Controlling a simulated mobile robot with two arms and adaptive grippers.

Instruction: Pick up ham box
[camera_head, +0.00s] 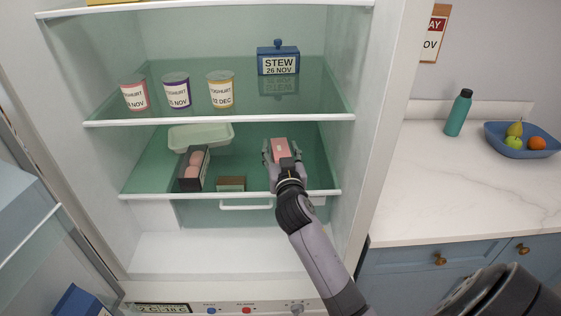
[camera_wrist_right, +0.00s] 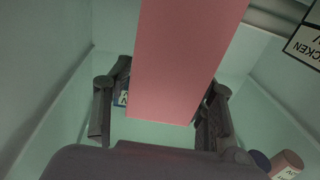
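A pink box (camera_head: 281,149), likely the ham box though no name is readable on it, stands on the lower fridge shelf area, at the right. My right gripper (camera_head: 281,156) has reached in from the front, with one finger on each side of this box. My left gripper is not in view.
The glass shelf above holds yoghurt cups (camera_head: 176,91) and a blue stew container (camera_head: 278,60). The fridge's right wall (camera_head: 373,110) is close.

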